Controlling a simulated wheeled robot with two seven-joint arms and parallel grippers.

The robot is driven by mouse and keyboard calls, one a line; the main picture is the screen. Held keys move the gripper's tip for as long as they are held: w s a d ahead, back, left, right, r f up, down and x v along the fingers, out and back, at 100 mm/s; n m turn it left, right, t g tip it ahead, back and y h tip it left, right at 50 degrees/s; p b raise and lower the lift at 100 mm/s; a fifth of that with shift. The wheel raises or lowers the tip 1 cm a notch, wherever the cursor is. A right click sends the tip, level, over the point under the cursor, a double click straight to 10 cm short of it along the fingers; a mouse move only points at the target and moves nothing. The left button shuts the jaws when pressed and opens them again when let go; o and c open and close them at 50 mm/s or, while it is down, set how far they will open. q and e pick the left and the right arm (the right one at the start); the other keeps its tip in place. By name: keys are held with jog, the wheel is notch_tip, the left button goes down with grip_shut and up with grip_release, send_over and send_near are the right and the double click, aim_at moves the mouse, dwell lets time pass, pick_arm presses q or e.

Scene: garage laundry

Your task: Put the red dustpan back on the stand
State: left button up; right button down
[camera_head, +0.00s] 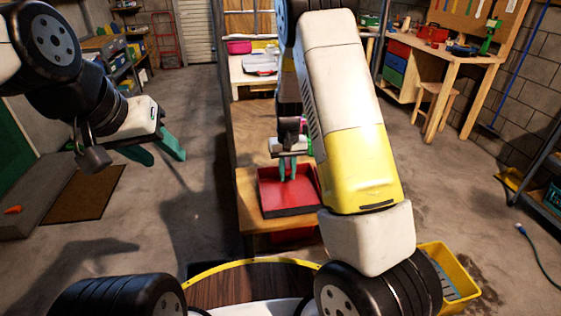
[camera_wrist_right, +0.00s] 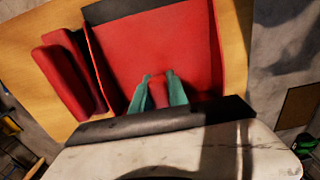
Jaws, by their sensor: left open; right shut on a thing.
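The red dustpan (camera_head: 292,204) with a dark edge is at the wooden stand (camera_head: 250,218) in the middle of the head view. I cannot tell whether it rests on the wood or hangs just above it. My right gripper (camera_head: 288,172) points down at the pan, its teal fingers shut on a red part of it. In the right wrist view the dustpan (camera_wrist_right: 195,55) fills the middle, and a narrow red piece shows between the fingertips (camera_wrist_right: 160,92). My left gripper (camera_head: 160,155) is open and empty over the floor at the left.
A red object (camera_head: 292,236) shows below the stand's top. A yellow bucket (camera_head: 452,272) stands at lower right. A workbench (camera_head: 440,62) and stool (camera_head: 437,97) are at back right. A brown mat (camera_head: 84,194) lies at left. The floor between mat and stand is clear.

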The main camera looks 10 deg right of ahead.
jog(key=shift+f, duration=0.25)
jog(key=c, duration=1.3)
grip_release()
notch_tip(320, 180, up, 12)
jog(key=s+r+t, duration=0.2)
jog(key=s+r, duration=0.3)
jog(key=s, duration=0.3)
jog(key=s+r+t+y, duration=0.1)
jog(key=s+r+t, duration=0.1)
jog(key=s+r, duration=0.4)
jog(key=s+d+r+t+y, duration=0.1)
jog(key=s+r, duration=0.4)
jog(key=s, duration=0.6)
jog(key=shift+s+r+t, duration=0.25)
jog(key=shift+s+t, duration=0.15)
jog(key=shift+t, duration=0.2)
jog(key=shift+d, duration=0.1)
